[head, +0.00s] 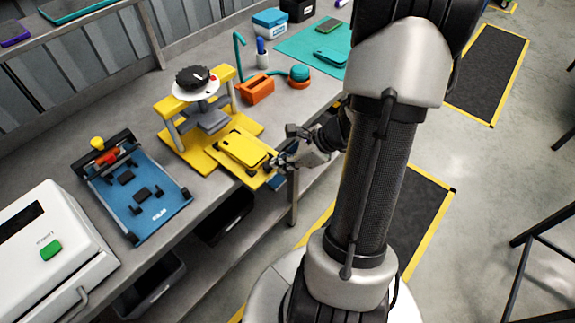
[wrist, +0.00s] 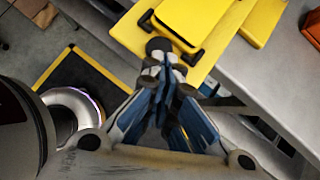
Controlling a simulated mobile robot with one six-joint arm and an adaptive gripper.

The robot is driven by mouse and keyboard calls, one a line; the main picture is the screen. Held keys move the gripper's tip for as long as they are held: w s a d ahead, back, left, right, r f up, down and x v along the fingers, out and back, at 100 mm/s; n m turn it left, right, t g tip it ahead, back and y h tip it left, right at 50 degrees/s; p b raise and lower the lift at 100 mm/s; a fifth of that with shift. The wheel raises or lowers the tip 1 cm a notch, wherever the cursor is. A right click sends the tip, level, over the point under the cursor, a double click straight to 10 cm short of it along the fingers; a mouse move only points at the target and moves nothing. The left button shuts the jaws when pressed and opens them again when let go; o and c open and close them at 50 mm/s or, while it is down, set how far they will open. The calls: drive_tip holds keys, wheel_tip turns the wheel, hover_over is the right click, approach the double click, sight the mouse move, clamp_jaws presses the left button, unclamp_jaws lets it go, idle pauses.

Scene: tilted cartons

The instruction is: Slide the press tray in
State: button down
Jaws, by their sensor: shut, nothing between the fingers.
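The yellow press (head: 190,137) stands on the bench with a black knob (head: 192,78) on top. Its yellow tray (head: 262,180) sticks out of the front, toward the bench edge. A yellow phone-like piece (head: 243,147) lies on the tray. In the wrist view the tray (wrist: 130,32) and the yellow piece (wrist: 195,18) are at the top. My gripper (head: 277,163) is at the tray's outer end. In the wrist view its fingers (wrist: 163,62) are together and empty, close to the tray's edge; I cannot tell whether they touch it.
A blue fixture board (head: 155,211) and a white machine (head: 45,255) stand to the left. Open floor lies in front of the bench.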

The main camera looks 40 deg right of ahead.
sight(239, 140)
drive_tip(key=w, duration=0.5)
drive_tip(key=w+p, duration=0.1)
drive_tip(key=w, duration=0.4)
drive_tip(key=w+a+p, duration=0.1)
drive_tip(key=w, duration=0.4)
drive_tip(key=shift+w, duration=0.1)
